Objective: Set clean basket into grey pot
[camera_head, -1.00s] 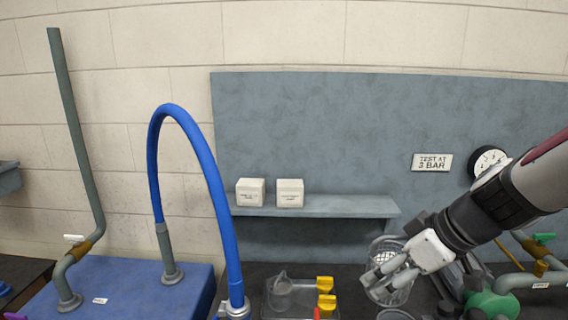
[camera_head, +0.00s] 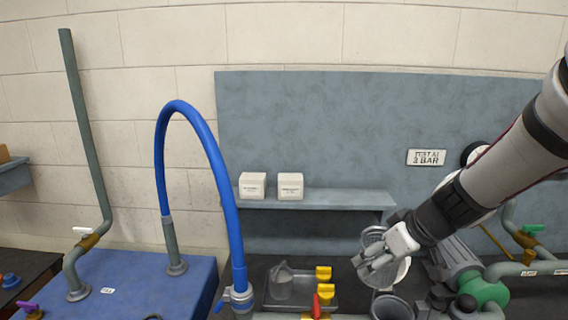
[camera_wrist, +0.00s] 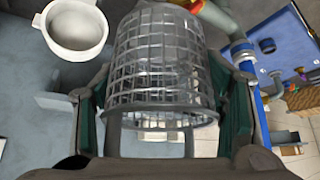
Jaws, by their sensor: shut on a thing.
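My gripper (camera_wrist: 160,110) is shut on the wire-mesh basket (camera_wrist: 162,60), with a dark finger on each side of it. The basket's mesh looks clear and unclogged in the wrist view.
A pale round cup (camera_wrist: 75,30) shows beside the basket in the wrist view. A clear jug (camera_head: 281,283) stands in a tray near yellow valves (camera_head: 324,273), left of the pot. A green-ended motor (camera_head: 484,290) is close on the right. A blue hose (camera_head: 222,190) arches at left.

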